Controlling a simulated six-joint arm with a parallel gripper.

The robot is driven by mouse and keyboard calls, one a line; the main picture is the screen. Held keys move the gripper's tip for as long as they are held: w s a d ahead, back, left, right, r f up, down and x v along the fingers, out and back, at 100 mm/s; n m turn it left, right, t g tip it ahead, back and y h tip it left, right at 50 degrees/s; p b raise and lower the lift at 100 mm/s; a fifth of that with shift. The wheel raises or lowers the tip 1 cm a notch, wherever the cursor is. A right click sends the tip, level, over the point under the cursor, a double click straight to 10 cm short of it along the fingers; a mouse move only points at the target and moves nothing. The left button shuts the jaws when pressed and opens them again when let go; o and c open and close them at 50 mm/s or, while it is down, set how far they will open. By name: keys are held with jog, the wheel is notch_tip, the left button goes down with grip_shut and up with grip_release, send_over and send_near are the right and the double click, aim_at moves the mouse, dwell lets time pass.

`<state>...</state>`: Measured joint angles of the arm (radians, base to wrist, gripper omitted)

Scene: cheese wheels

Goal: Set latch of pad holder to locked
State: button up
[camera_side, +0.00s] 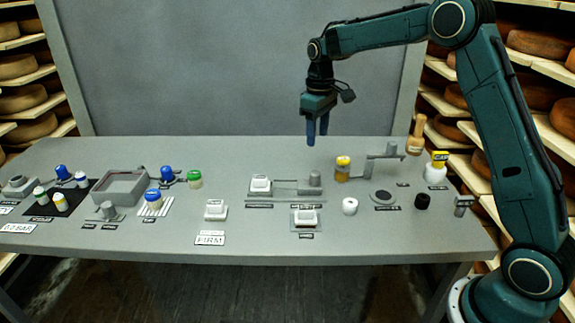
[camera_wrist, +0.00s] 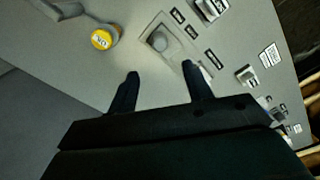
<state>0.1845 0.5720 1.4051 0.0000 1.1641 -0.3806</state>
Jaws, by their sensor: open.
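My gripper (camera_side: 317,138) hangs fingers down over the back of the grey table, open and empty, and touches nothing. In the wrist view its two dark fingers (camera_wrist: 158,75) stand apart. No label legibly names the pad holder, so I cannot tell which fixture it is or how its latch stands. A plate with a grey round knob (camera_wrist: 158,41) lies ahead of the fingers. In the side view a grey knob (camera_side: 315,179) sits at the right end of a rail plate, with a white block (camera_side: 260,184) at its left end.
A yellow-capped jar (camera_side: 343,163) stands near a grey bracket (camera_side: 385,160); the jar also shows in the wrist view (camera_wrist: 102,40). White switches (camera_side: 215,209) (camera_side: 305,218) stand toward the front. A grey tray (camera_side: 121,202) and blue-capped items (camera_side: 153,198) are on the left.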

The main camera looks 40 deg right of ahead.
aim_at(315, 172)
notch_tip(315, 172, down, 14)
jog(key=shift+r, duration=0.2)
dwell(0.5)
grip_shut()
